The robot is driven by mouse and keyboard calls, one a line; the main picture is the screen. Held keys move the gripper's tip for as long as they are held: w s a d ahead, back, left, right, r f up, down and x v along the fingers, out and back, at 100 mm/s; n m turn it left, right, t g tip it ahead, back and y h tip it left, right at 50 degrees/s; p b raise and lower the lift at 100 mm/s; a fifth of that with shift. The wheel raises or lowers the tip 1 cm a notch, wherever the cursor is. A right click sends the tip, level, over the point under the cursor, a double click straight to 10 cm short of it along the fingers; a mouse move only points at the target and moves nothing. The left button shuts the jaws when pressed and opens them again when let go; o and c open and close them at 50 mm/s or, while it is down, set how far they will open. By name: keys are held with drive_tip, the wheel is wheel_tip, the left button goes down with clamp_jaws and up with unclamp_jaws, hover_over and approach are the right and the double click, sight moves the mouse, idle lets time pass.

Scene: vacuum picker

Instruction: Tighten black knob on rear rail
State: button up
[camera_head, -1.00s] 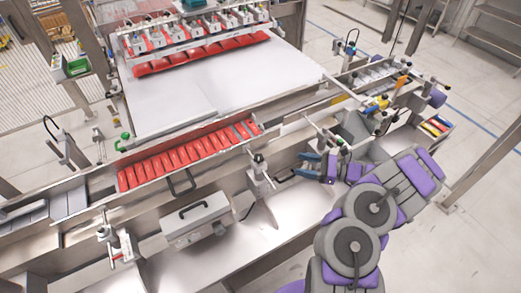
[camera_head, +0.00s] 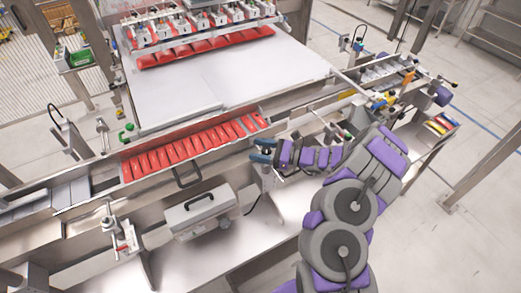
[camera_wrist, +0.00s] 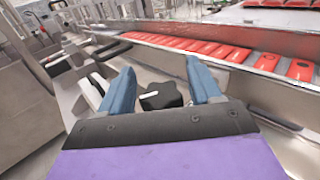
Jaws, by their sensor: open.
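In the wrist view a black knob (camera_wrist: 160,97) with a lobed shape and a pale mark lies between the two blue fingers of my gripper (camera_wrist: 160,72). The fingers are open, one on each side, and gaps show between them and the knob. In the head view my gripper (camera_head: 262,150) is at the top of a metal clamp post (camera_head: 268,181) on the near side of the machine. There the knob is mostly hidden by the fingers. I cannot tell the gripper's exact height relative to the knob.
A row of red packs (camera_head: 185,150) lies in a channel just behind and left of my gripper. A grey box (camera_head: 200,213) with a black handle is on the near side. Another clamp post (camera_head: 115,232) stands at the left. A white plate (camera_head: 200,80) lies beyond.

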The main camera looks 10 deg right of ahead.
drive_tip(key=shift+w+d, duration=0.15)
drive_tip(key=shift+d, duration=0.1)
drive_tip(key=shift+c, duration=0.5)
drive_tip(key=shift+a, duration=0.25)
drive_tip(key=c, duration=0.4)
drive_tip(key=shift+r, duration=0.1)
drive_tip(key=c, duration=0.5)
drive_tip(key=shift+t, duration=0.3)
